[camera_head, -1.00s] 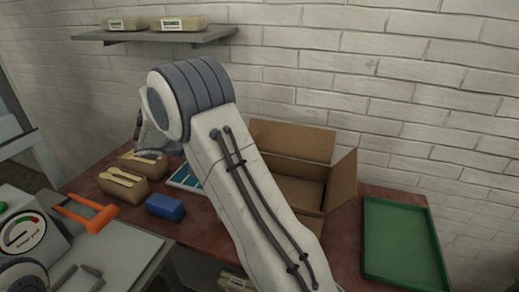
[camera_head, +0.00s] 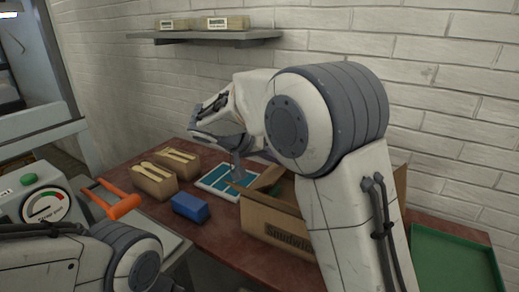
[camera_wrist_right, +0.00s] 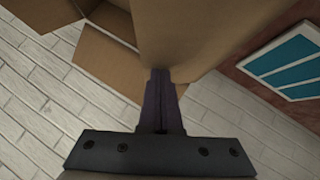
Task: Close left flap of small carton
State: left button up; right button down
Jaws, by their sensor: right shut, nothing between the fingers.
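The small carton (camera_head: 275,222) is brown cardboard and stands on the red-brown table, partly hidden behind my right arm. Its left flap (camera_head: 267,179) slants up at the carton's left side in the head view. My right gripper (camera_head: 238,174) is shut and empty, pointing down just left of that flap. In the right wrist view its closed fingers (camera_wrist_right: 160,76) lie at the lower edge of a cardboard panel (camera_wrist_right: 187,35); I cannot tell whether they touch it. Another flap (camera_wrist_right: 106,62) sticks out there. My left arm shows at the lower left, its gripper out of view.
A blue-and-white sheet (camera_head: 217,183) lies left of the carton. A blue block (camera_head: 190,208) and two boxes of wooden spoons (camera_head: 154,182) (camera_head: 178,162) stand further left. A green tray (camera_head: 455,262) is at the right. An orange handle (camera_head: 124,207) stands by the press gauge.

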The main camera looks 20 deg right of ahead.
aim_at(263, 175)
jog(key=shift+w, duration=0.1)
